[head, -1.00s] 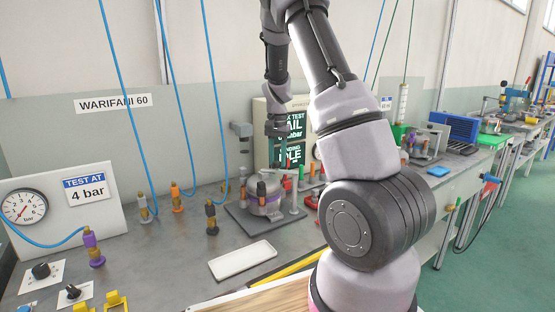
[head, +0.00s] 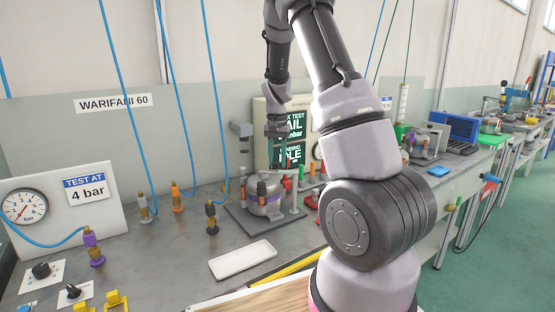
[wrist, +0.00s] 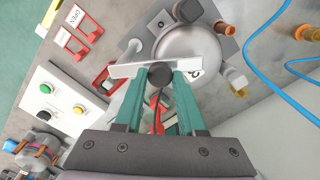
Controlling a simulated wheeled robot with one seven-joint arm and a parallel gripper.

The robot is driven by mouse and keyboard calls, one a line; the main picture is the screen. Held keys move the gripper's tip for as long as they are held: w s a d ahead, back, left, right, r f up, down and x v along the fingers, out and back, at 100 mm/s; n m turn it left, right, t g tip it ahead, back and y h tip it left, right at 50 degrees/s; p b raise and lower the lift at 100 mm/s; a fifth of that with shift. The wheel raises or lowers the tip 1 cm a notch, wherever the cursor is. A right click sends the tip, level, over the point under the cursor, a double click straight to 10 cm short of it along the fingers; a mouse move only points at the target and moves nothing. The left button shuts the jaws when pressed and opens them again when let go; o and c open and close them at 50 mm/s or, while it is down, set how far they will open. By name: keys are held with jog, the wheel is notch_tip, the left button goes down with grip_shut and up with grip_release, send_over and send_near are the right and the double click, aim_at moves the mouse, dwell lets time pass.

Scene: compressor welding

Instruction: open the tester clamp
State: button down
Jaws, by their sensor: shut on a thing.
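The tester (head: 264,204) shows in the head view as a rounded metal body on a dark plate, with red clamp parts (head: 289,184) at its right side. In the wrist view the silver dome (wrist: 188,48) lies just beyond my fingertips. My gripper (wrist: 160,76) has teal fingers closed around the tester clamp's handle, with a round black end (wrist: 160,74) between the tips and a red part below it. A pale flat bar (wrist: 170,66) crosses just ahead of the fingertips. In the head view my fingers are hard to make out against the screen.
A screen (head: 291,140) stands behind the tester. A white tray (head: 242,260) lies in front of it. Several colored connectors stand to the left, some on blue hoses. In the wrist view, a panel with buttons (wrist: 56,104) and red brackets (wrist: 76,40) lie left of the fingers.

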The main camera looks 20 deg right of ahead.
jog(key=s+d+n, duration=0.2)
jog(key=s+n, duration=0.6)
jog(key=n, duration=0.8)
jog(key=shift+d+n, duration=0.1)
jog(key=shift+n, duration=0.2)
dwell(0.3)
jog(key=c, duration=0.5)
grip_release()
notch_tip(320, 180, up, 11)
